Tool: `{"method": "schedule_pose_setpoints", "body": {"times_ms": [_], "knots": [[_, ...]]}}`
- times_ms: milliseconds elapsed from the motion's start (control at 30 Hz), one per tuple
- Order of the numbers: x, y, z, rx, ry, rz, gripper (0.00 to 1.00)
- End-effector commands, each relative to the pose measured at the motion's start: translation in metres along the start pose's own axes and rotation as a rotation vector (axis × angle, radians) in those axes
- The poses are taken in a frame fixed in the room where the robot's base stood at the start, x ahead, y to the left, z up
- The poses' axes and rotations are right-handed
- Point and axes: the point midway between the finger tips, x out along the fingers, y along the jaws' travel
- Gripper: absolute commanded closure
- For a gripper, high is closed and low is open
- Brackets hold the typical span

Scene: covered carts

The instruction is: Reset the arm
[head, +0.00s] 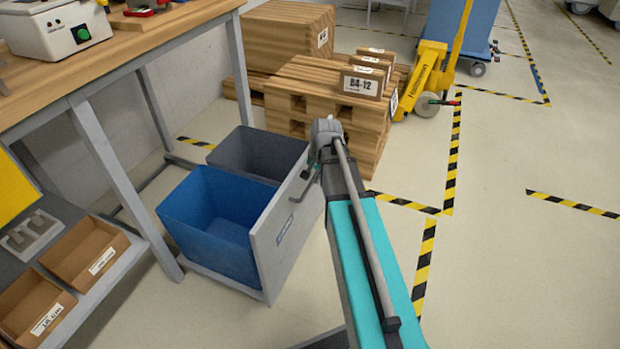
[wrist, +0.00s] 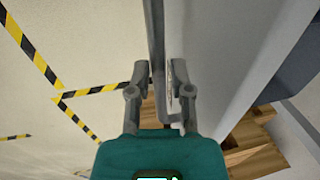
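My gripper (head: 312,165) is at the front panel of a pulled-out drawer (head: 288,235), beside the upper part of its dark bar handle (head: 301,188). In the wrist view my gripper (wrist: 159,70) has its two fingers apart, with the grey handle bar (wrist: 155,40) running between them. No clear grip on the bar shows, and I cannot tell whether either finger touches it. The drawer's grey front (wrist: 215,50) is just right of the fingers. My teal arm reaches up from the lower right of the head view.
The drawer holds a blue bin (head: 205,220) and a dark grey bin (head: 258,153), under a workbench (head: 150,50). Wooden pallets (head: 300,75) with labelled boxes (head: 362,82) stand behind, and a yellow pallet jack (head: 425,80) is beyond.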

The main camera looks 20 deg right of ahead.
Motion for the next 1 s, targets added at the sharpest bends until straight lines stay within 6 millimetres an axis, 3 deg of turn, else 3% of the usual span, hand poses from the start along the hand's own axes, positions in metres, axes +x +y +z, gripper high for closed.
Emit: {"method": "schedule_pose_setpoints", "body": {"times_ms": [33,100,667,1000], "knots": [[0.0,-0.001,0.0,-0.001,-0.002,0.0,0.56],[0.0,-0.001,0.001,-0.001,-0.003,0.0,0.46],[-0.001,-0.001,0.003,-0.003,-0.006,0.0,0.46],[-0.025,-0.005,0.003,-0.003,-0.007,0.0,0.46]]}}
